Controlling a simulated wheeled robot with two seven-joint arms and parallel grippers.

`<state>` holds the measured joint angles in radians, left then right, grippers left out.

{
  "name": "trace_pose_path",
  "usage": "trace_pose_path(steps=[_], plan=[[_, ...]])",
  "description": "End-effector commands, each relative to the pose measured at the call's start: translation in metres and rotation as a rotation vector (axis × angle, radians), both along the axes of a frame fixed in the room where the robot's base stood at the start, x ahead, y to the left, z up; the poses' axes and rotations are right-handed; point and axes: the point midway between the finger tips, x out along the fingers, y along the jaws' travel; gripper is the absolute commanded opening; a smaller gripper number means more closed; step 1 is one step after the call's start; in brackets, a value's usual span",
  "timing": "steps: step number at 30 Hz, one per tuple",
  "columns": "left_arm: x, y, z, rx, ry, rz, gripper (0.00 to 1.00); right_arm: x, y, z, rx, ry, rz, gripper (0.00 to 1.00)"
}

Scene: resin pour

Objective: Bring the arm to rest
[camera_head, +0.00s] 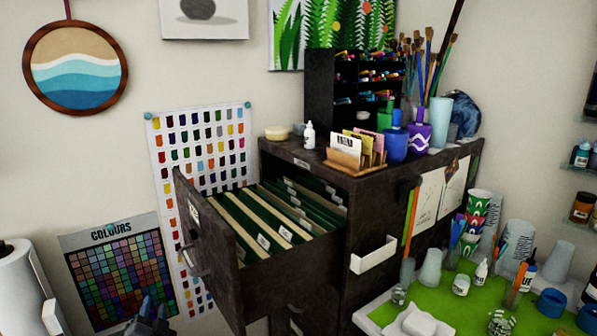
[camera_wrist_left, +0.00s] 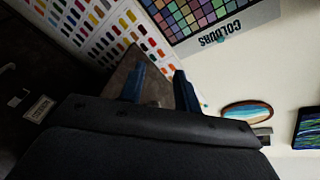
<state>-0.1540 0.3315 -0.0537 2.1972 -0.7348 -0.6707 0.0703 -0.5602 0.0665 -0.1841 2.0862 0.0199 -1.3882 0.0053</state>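My left gripper (camera_head: 150,318) shows at the bottom edge of the head view, low in front of the colour charts and left of the open drawer. In the left wrist view its two blue fingers (camera_wrist_left: 160,88) stand apart with nothing held between them; a brownish surface shows behind them. My right gripper is in neither view. The dark filing cabinet (camera_head: 378,195) stands at the centre, its top drawer (camera_head: 212,232) pulled out and filled with green and cream folders.
The open drawer juts toward the left gripper. A COLOURS chart (camera_head: 120,272) and a swatch sheet (camera_head: 205,150) are on the wall behind. A white roll (camera_head: 18,285) stands at far left. A green-topped table (camera_head: 400,312) with cups and bottles is at right.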

Motion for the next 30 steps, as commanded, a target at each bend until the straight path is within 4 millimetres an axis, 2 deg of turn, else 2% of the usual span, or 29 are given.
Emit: trace_pose_path(steps=[2, 5, 9, 11, 15, 20, 24, 27, 30], plan=[[-0.002, 0.004, -0.035, -0.109, 0.117, 0.054, 0.32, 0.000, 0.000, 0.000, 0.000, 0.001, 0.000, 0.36], [-0.015, -0.002, -0.093, -0.255, 0.299, 0.108, 0.32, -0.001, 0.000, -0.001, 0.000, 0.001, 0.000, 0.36], [-0.050, -0.028, -0.169, -0.418, 0.547, 0.148, 0.32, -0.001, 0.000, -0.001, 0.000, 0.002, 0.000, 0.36], [-0.068, -0.042, -0.199, -0.477, 0.645, 0.156, 0.32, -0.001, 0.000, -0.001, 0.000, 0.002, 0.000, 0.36], [-0.117, -0.081, -0.259, -0.598, 0.862, 0.161, 0.32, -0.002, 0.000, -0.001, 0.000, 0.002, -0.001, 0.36], [-0.182, -0.133, -0.316, -0.723, 1.073, 0.145, 0.32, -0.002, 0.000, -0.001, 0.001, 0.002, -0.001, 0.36], [-0.242, -0.178, -0.356, -0.812, 1.198, 0.127, 0.32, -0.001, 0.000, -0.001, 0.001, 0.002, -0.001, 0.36], [-0.284, -0.199, -0.376, -0.843, 1.259, 0.138, 0.32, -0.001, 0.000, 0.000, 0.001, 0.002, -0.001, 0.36], [-0.314, -0.210, -0.387, -0.863, 1.300, 0.151, 0.32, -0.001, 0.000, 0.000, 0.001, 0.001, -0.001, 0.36]])
